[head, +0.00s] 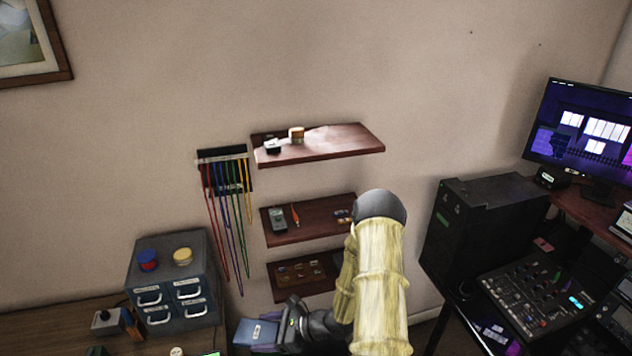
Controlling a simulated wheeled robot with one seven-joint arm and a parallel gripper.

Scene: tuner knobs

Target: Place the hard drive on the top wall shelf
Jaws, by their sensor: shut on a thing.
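The top wall shelf (345,143) is a dark red-brown board on the wall. My gripper (283,334) is at the bottom of the head view, well below the top shelf. It is shut on a flat blue-grey box with a small pale label, which looks like the hard drive (254,334). The fingertips are small and partly hidden. My arm rises on the right and covers part of the lower shelves.
A middle shelf (313,223) holds a meter and small tools. A lower shelf (322,287) holds a tray. Coloured cables hang from a rack (224,155) at left. A drawer cabinet (176,314) stands below it. A black case (482,215) and mixer (536,300) are at right.

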